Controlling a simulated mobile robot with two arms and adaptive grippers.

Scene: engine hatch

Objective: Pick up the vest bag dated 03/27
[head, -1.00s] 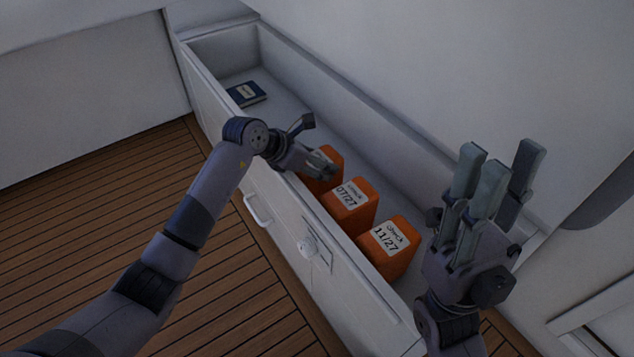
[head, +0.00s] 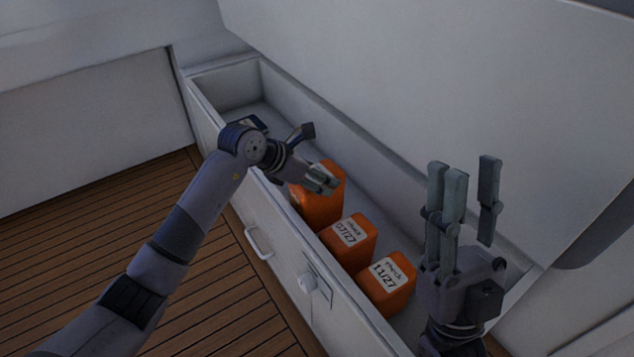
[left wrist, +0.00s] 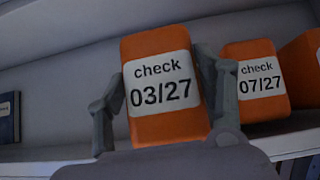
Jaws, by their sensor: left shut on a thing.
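The orange vest bag dated 03/27 (left wrist: 153,128) is between the fingers of my left gripper (left wrist: 155,105) in the left wrist view, its white "check 03/27" label facing the camera. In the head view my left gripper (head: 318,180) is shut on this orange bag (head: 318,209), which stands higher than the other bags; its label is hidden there. The bag dated 07/27 (head: 352,252) is just beside it and also shows in the left wrist view (left wrist: 266,108). The bag dated 11/27 (head: 389,296) is nearer. My right gripper (head: 462,180) is open and empty, above the near right part of the drawer.
The bags are in a long white open drawer (head: 225,292) with a handle and a round knob on its front. A dark blue book (left wrist: 9,117) lies at the far end. Wooden floor (head: 130,240) is clear at left.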

